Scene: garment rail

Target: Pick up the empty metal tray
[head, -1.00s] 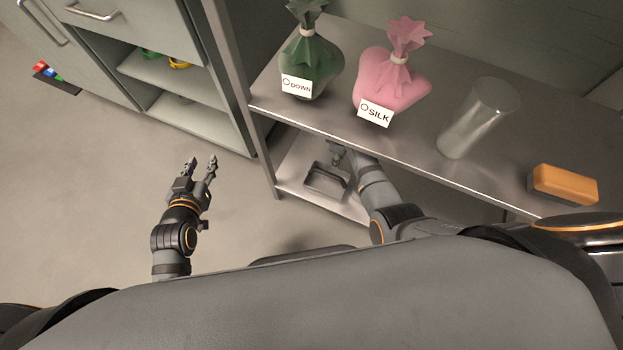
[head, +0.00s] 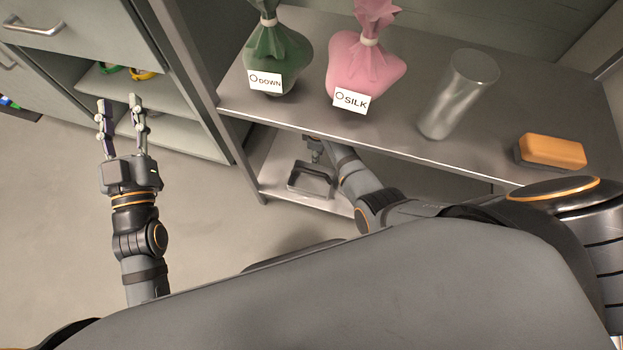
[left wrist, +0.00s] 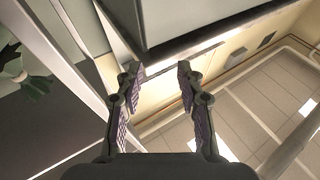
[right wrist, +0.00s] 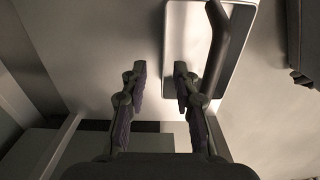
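The empty metal tray (head: 310,194) is a small rectangular tray with a raised rim, lying on the lower shelf in the head view. In the right wrist view the pale tray (right wrist: 186,40) is at the upper right, with a dark curved bar across it. My right gripper (right wrist: 160,70) is open and empty, its right fingertip close to or over the tray's left edge; I cannot tell if they touch. In the head view it is partly hidden under the upper shelf. My left gripper (head: 120,103) is open and empty, raised at the left, away from the tray.
The upper shelf (head: 400,160) overhangs the tray. A grey cabinet (head: 200,145) with open compartments stands at the left. Floor below it is clear.

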